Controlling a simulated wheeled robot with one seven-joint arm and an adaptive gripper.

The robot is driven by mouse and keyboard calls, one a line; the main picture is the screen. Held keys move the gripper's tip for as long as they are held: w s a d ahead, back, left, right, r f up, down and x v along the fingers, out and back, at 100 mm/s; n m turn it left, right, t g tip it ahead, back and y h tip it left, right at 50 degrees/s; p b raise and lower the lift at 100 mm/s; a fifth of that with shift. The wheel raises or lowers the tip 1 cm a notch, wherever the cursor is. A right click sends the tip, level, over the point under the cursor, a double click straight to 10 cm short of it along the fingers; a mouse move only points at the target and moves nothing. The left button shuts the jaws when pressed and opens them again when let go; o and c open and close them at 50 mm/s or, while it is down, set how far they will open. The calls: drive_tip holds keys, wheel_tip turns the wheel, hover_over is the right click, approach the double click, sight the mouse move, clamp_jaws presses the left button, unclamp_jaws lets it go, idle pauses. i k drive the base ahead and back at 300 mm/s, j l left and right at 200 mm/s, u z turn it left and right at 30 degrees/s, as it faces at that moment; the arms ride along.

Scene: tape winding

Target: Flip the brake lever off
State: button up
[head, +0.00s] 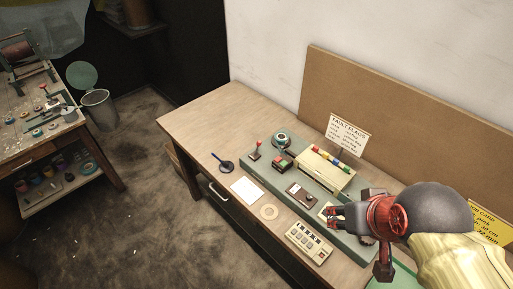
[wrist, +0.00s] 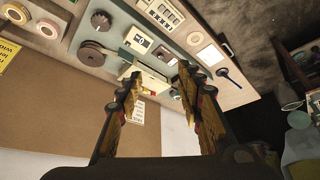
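A small upright lever with a red knob (head: 257,147) stands at the left end of the grey-green bench unit (head: 250,172); it is the likeliest brake lever, but no label on it is readable. A small dark-faced panel with a reddish control (head: 299,193) sits nearer the middle of the unit. My gripper (head: 333,215) is above the right part of the unit, well to the right of the red-knobbed lever. In the wrist view my gripper (wrist: 160,72) has its two fingers wide apart with nothing between them. I cannot make out the lever clearly there.
A white card (head: 245,190), a tape ring (head: 269,212) and a blue tool (head: 223,163) lie at the front left. The table's left end (head: 200,120) is clear.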

sight(259, 143)
drive_tip(key=i+j+z, duration=0.1)
drive_tip(key=j, duration=0.3)
drive_tip(key=i+j, duration=0.15)
drive_tip(key=j, duration=0.3)
drive_tip(key=i+j+z, duration=0.2)
drive_tip(key=i+j, duration=0.15)
drive_tip(key=j, duration=0.2)
